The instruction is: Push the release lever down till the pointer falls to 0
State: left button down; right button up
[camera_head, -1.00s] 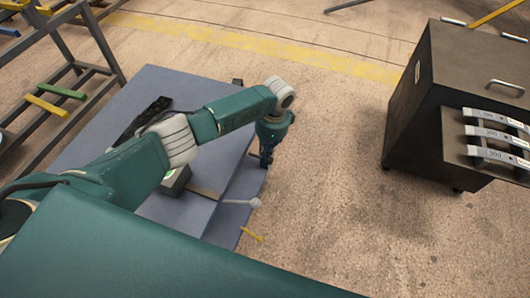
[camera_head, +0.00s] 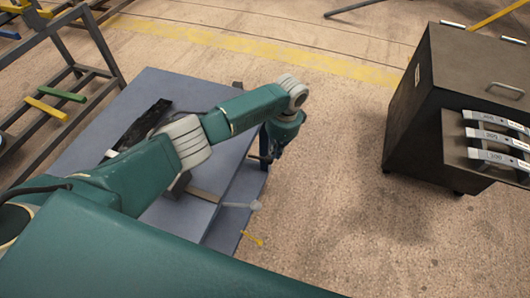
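A pale rod with a round white knob (camera_head: 256,205) sticks out past the right edge of the blue-grey table (camera_head: 225,225). A small yellow handle (camera_head: 253,239) shows just below it. I cannot tell for sure which one is the release lever. My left arm reaches across the table, and my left gripper (camera_head: 266,157) points down at the table's right edge, above and apart from the white knob. Its fingers are small and dark, so its opening is unclear. The pointer and its scale are not visible; my arm covers part of the fixture. My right gripper is out of view.
A dark cabinet (camera_head: 425,110) with several labelled grey handles on its side stands at the right. A dark metal rack (camera_head: 85,45) with coloured bars stands at the upper left. The floor between table and cabinet is clear.

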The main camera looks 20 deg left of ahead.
pick_arm(q)
notch_tip(320, 180, up, 12)
jog(key=d, duration=0.1)
jog(key=shift+w+d+f, duration=0.15)
jog(key=shift+w+d, duration=0.05)
dwell(0.6)
